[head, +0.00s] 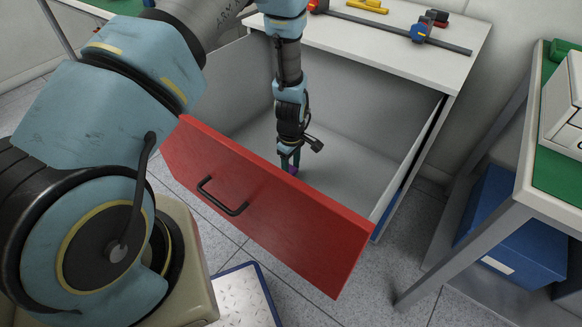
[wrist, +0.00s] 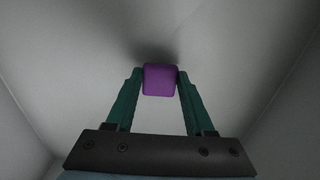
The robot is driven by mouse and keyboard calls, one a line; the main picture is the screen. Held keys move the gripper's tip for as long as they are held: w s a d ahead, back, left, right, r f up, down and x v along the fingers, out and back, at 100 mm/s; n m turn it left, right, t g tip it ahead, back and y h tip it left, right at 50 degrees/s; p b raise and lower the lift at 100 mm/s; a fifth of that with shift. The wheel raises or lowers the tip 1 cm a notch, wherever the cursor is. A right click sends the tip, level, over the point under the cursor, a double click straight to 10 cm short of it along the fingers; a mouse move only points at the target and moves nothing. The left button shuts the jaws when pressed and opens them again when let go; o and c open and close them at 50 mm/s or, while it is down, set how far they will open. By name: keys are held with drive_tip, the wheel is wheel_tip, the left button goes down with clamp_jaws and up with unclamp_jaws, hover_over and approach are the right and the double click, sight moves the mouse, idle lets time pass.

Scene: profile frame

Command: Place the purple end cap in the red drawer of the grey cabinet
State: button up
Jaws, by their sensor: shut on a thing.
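The red drawer (head: 265,205) of the grey cabinet (head: 390,62) is pulled open, and its grey inside shows. My gripper (head: 290,165) points down inside the drawer, behind the red front. It is shut on the purple end cap (wrist: 160,80), which sits between the green fingertips in the wrist view. A dark shadow lies on the drawer floor close to the cap in the wrist view. I cannot tell whether the cap touches the floor.
The drawer floor around my gripper looks empty. A clamp (head: 425,27) and a yellow part (head: 367,6) lie on the cabinet top. A bench (head: 535,205) with a blue bin (head: 515,240) stands at the right. A blue-edged tray (head: 245,295) lies in front of the drawer.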

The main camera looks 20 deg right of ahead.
sight(291, 171)
drive_tip(key=shift+f, duration=0.1)
drive_tip(key=o, duration=1.3)
wheel_tip(291, 171, up, 12)
drive_tip(key=w+a+r+m+p, duration=0.1)
drive_tip(key=w+a+r+p, duration=0.3)
drive_tip(key=a+r, duration=0.6)
drive_tip(key=s+a+r+m+p, duration=0.3)
drive_tip(key=a+r, duration=0.7)
drive_tip(key=r, duration=0.1)
drive_tip(key=s+a+r+m+t+p, duration=0.1)
drive_tip(key=s+a+r+m+p, duration=0.2)
drive_tip(key=a+r, duration=0.8)
drive_tip(key=shift+a+r+t+p, duration=0.2)
drive_tip(key=shift+r+t+p, duration=0.1)
drive_tip(key=shift+r+p, duration=0.4)
